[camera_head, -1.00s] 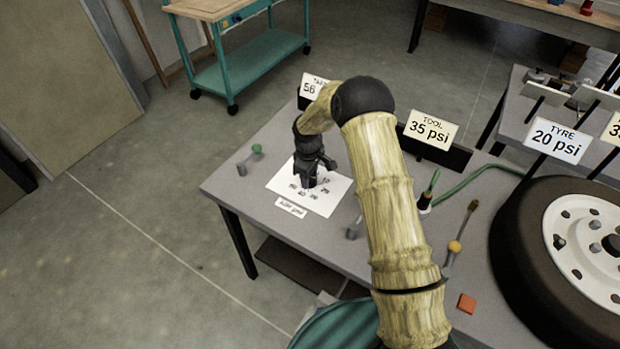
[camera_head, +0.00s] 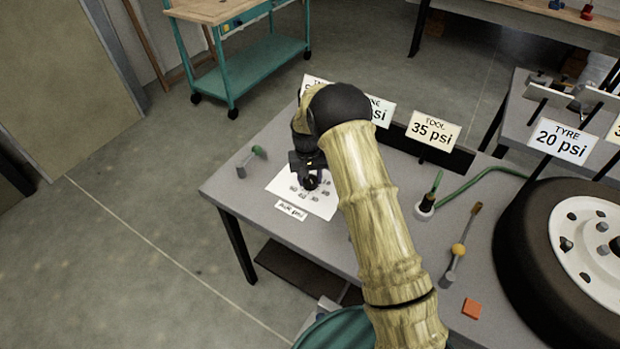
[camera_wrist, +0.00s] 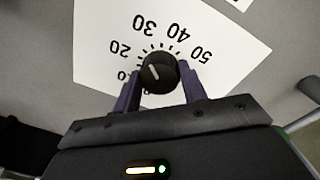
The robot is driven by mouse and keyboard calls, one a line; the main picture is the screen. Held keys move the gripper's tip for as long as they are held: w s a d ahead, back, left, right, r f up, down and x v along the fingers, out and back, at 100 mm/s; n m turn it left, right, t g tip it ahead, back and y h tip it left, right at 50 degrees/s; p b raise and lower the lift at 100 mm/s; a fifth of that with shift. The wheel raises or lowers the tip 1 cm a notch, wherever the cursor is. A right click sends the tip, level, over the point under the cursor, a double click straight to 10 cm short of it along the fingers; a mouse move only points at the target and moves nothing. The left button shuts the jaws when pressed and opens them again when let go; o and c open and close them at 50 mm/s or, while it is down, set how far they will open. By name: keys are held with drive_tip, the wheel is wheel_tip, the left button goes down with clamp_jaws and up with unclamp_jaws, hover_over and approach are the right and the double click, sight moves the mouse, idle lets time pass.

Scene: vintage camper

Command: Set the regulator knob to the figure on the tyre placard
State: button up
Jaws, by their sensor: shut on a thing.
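The black regulator knob (camera_wrist: 158,72) sits on a white dial card (camera_wrist: 100,30) with printed figures running from about 0 past 50. My gripper (camera_wrist: 161,86) is shut on the knob, one purple finger on each side. The knob's white line slants to the upper left, roughly toward 20; its exact reading is too small to tell. In the head view my gripper (camera_head: 309,172) is down over the dial card (camera_head: 322,208) on the grey bench. The tyre placard (camera_head: 563,141) reads 20 psi and stands behind the wheel at the right.
A tool placard (camera_head: 433,130) reads 35 psi; others behind my arm are partly hidden.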

drive_tip(key=m, duration=0.5)
drive_tip(key=shift+w+r, duration=0.15)
drive_tip(key=shift+w, duration=0.05)
idle(0.5)
drive_tip(key=o, duration=1)
drive_tip(key=shift+d, duration=0.1)
drive_tip(key=r, duration=0.5)
drive_tip(key=r+b, duration=0.1)
drive_tip(key=r, duration=1.1)
drive_tip(key=shift+w+a+r, duration=0.1)
drive_tip(key=shift+a, duration=0.3)
